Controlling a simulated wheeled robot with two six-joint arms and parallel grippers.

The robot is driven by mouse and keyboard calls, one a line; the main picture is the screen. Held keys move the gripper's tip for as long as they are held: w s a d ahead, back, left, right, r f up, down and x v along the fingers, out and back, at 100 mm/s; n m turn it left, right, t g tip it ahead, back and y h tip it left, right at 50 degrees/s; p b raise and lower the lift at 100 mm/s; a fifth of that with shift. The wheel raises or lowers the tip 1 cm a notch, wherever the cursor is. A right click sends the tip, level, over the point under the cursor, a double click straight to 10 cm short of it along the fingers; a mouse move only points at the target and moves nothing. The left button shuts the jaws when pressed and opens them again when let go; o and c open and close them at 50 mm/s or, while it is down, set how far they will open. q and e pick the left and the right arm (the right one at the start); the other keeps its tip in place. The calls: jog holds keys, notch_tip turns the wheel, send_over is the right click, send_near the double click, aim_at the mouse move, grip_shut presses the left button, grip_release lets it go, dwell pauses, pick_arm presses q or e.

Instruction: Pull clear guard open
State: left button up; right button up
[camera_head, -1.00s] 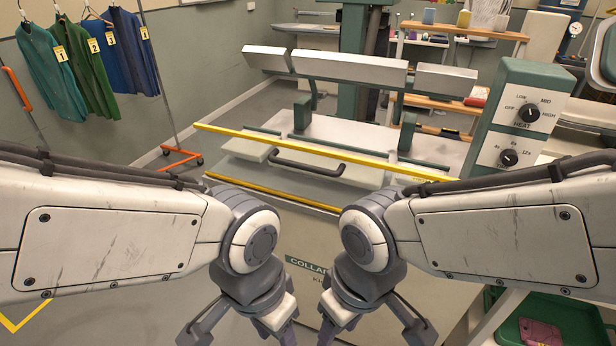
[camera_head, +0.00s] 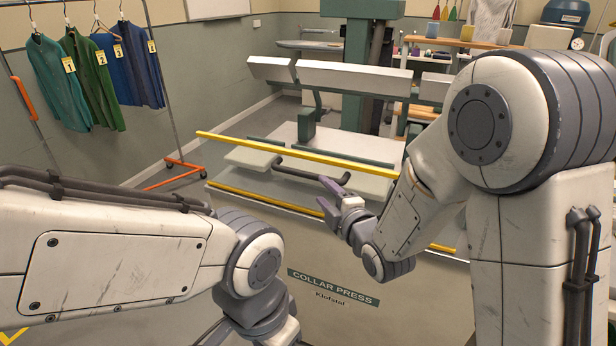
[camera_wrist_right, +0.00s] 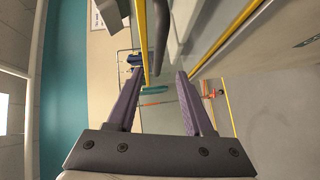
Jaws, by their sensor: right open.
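The clear guard (camera_head: 250,144) spans the front of the collar press; its yellow top edge is plain and its see-through panel is hard to make out. A dark bar handle (camera_head: 308,178) runs along its front. My right gripper (camera_head: 322,194) is close to the right part of the handle, pointing left. In the right wrist view, my right gripper (camera_wrist_right: 158,82) has its two purple fingers apart with nothing held. There the dark handle (camera_wrist_right: 160,40) and a yellow edge (camera_wrist_right: 142,40) lie beyond the fingertips. My left gripper (camera_head: 262,332) is mostly cut off at the bottom edge.
The collar press (camera_head: 400,285) stands directly ahead, with a lower yellow strip (camera_head: 262,203) on its front. Green and blue jackets (camera_head: 95,80) hang on a rail at the left. Wooden shelves (camera_head: 470,43) stand behind. Open floor lies left of the press.

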aim_at(310, 177)
jog(key=p+x, duration=0.2)
jog(key=x, duration=0.7)
jog(key=shift+r, duration=0.15)
jog(key=shift+w+a+p, duration=0.3)
jog(key=shift+w, duration=0.35)
grip_shut()
dwell(0.6)
